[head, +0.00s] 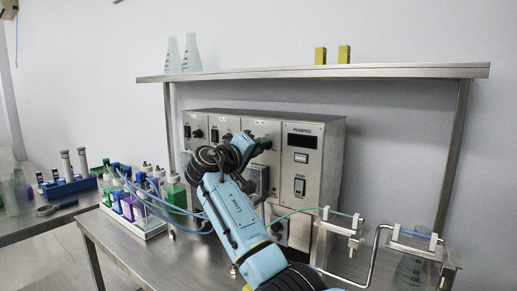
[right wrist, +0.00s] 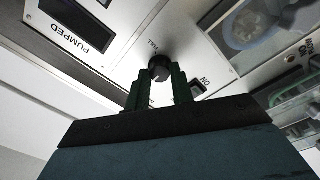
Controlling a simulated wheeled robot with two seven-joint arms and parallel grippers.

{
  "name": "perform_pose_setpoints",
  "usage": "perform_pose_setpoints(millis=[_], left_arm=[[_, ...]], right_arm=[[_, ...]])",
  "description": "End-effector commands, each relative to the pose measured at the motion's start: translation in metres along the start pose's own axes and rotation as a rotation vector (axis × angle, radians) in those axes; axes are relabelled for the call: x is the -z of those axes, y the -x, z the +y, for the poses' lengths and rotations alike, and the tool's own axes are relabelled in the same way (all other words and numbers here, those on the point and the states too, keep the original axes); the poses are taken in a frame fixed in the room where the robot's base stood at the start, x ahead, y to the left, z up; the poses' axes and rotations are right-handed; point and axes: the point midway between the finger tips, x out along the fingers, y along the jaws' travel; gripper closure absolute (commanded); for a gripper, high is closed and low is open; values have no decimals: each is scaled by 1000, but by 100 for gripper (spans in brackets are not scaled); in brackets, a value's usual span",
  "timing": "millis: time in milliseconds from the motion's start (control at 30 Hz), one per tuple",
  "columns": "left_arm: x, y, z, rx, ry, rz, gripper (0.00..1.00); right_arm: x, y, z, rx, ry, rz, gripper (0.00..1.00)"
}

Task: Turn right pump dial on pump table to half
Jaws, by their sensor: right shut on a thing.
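The pump unit (head: 328,160) is a steel box on the pump table (head: 195,262), with a "PUMPED" display on its right panel. My right gripper (head: 264,144) reaches its front left of that display. In the right wrist view, a round black dial (right wrist: 160,67) sits on the steel panel. My right gripper's green fingers (right wrist: 159,88) are closed on either side of it. The dial's pointer mark cannot be read, and in the head view the gripper and arm hide it. My left gripper is not in view.
A shelf (head: 310,73) with two flasks and two yellow blocks spans above the pump. A rack of bottles (head: 150,228) with blue tubing stands at left. A clamp stand with tubes (head: 345,225) and a flask (head: 412,270) stand at right.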

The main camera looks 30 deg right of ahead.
Motion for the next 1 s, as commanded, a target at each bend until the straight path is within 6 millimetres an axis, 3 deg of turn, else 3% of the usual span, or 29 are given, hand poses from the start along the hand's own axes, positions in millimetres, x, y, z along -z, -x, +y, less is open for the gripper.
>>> perform_pose_setpoints(millis=[67, 100, 267, 533, 667, 1000], left_arm=[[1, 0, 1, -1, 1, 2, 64], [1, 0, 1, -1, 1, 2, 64], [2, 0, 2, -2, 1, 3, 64], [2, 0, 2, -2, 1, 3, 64], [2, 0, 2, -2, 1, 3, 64], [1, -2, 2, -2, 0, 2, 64]], right_arm=[[0, 0, -1, 1, 1, -1, 99], [0, 0, -1, 1, 1, -1, 74], [0, 0, 0, 1, 1, -1, 55], [0, 1, 0, 0, 1, 0, 55], [0, 10, -1, 1, 0, 1, 55], [0, 82, -1, 4, 0, 3, 55]])
